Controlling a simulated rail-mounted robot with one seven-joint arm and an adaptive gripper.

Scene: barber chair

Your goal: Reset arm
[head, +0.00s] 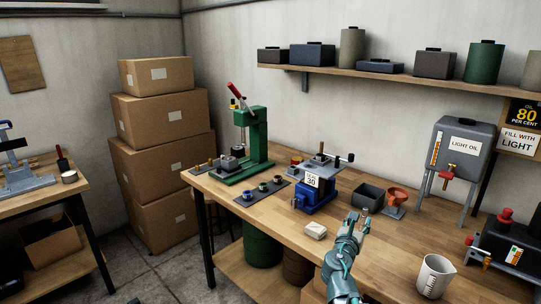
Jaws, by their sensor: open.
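My gripper (361,217) is at the end of my grey-green arm, which reaches up from the bottom edge of the head view. It is above the front part of the wooden workbench (285,215), right of a small pale block (315,230). Its fingers are small in the picture and apart, and I see nothing clearly held between them. A dark open bin (369,194) lies just behind the gripper. The bench surface directly under the arm is hidden.
A blue device (318,201) and a green press (257,135) stand left on the bench. Boxes (160,165) are stacked in the corner. Bare bench lies between gripper and cup.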

